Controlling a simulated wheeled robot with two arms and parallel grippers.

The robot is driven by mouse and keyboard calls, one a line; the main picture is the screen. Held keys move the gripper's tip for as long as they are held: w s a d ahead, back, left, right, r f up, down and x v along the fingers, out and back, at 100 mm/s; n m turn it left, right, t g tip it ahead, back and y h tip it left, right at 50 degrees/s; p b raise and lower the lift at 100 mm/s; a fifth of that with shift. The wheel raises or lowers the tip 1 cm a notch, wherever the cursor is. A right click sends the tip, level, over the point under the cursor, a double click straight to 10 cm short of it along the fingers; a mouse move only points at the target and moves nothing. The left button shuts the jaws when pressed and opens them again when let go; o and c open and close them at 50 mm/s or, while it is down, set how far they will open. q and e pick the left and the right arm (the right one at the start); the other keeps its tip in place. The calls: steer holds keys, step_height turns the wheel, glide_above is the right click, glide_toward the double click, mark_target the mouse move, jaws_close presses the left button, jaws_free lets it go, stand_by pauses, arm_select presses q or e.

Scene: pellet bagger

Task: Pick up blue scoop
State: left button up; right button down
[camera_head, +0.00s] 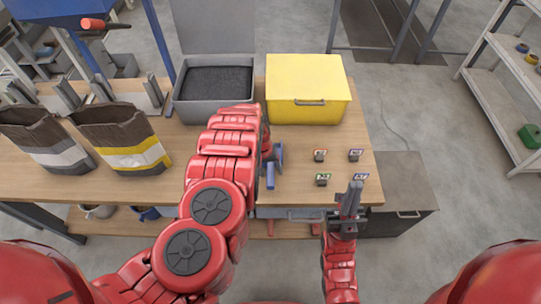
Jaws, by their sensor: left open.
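The blue scoop (271,177) appears as a small blue piece on the wooden table, just right of my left forearm. My forearm hides part of it, so its full shape does not show. My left gripper (270,162) is at the blue piece, mostly hidden behind my red wrist. It is open, and I cannot tell whether its fingers touch the scoop. My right gripper (351,197) is over the table's front right edge, apart from the scoop. Its fingers look close together, and I cannot tell whether they are shut.
A grey bin of dark pellets (216,82) and a yellow lidded box (306,90) stand at the back. Two open bags (126,140) (46,140) stand at the left. Several small labelled blocks (320,156) sit at the right. A shelf rack (500,85) stands far right.

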arm_select(q)
steer(key=shift+f, duration=0.1)
jaws_close()
stand_by(0.3)
stand_by(0.4)
